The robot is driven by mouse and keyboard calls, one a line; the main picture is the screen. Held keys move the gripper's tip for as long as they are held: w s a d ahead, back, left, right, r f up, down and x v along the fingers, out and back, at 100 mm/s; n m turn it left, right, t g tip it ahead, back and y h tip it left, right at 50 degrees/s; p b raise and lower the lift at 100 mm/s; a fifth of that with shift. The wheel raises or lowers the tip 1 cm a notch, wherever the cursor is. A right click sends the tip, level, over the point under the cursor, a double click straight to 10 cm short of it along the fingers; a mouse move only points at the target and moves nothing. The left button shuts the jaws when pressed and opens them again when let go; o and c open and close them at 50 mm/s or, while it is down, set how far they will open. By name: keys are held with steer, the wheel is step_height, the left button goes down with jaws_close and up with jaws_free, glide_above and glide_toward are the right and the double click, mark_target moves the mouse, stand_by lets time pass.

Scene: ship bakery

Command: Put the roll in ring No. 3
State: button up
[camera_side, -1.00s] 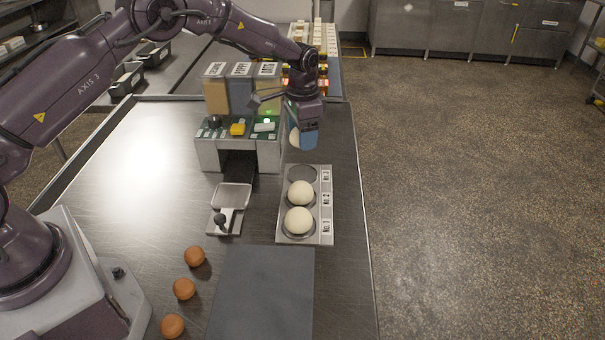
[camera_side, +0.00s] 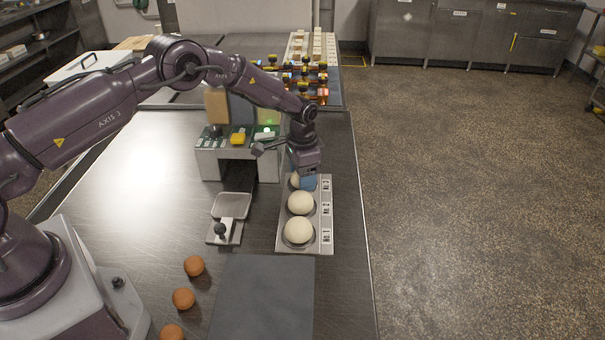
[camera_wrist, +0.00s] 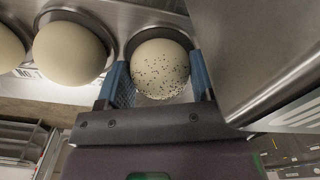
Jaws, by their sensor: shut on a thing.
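The roll is a pale dough ball with dark specks on one side in the wrist view (camera_wrist: 160,68). My gripper (camera_side: 305,184) is shut on it, with a blue finger on either side. In the side view only a pale edge of the roll (camera_side: 295,181) shows beside the fingers. It is at ring No. 3, the far ring of the metal ring tray (camera_side: 326,232); the ring's dark rim shows around it in the wrist view. I cannot tell whether it touches the ring's bottom. Plain pale rolls sit in ring No. 2 (camera_side: 301,203) and ring No. 1 (camera_side: 299,230).
A grey machine (camera_side: 208,165) with hoppers and a yellow button stands just left of my gripper. A small metal pan (camera_side: 232,206) with a black-knobbed lever is in front of it. Several brown balls (camera_side: 183,299) and a dark mat (camera_side: 262,300) lie nearer.

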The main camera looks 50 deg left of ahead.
steer(key=o, duration=0.6)
steer(key=shift+f, duration=0.15)
steer(key=shift+o, duration=0.2)
steer(key=s+d+r+n+t, duration=0.1)
steer(key=s+r, duration=0.2)
steer(key=r, duration=1)
steer(key=s+d+r+t, duration=0.1)
steer(key=s+r, duration=0.2)
steer(key=r, duration=1)
steer(key=s+r+n+t, duration=0.1)
steer(key=s+r, duration=0.7)
steer(key=s, duration=0.1)
steer(key=s+d+n+t, duration=0.2)
steer(key=s, duration=1.7)
steer(key=shift+s+n+t, duration=0.25)
steer(key=shift+n+t, duration=0.05)
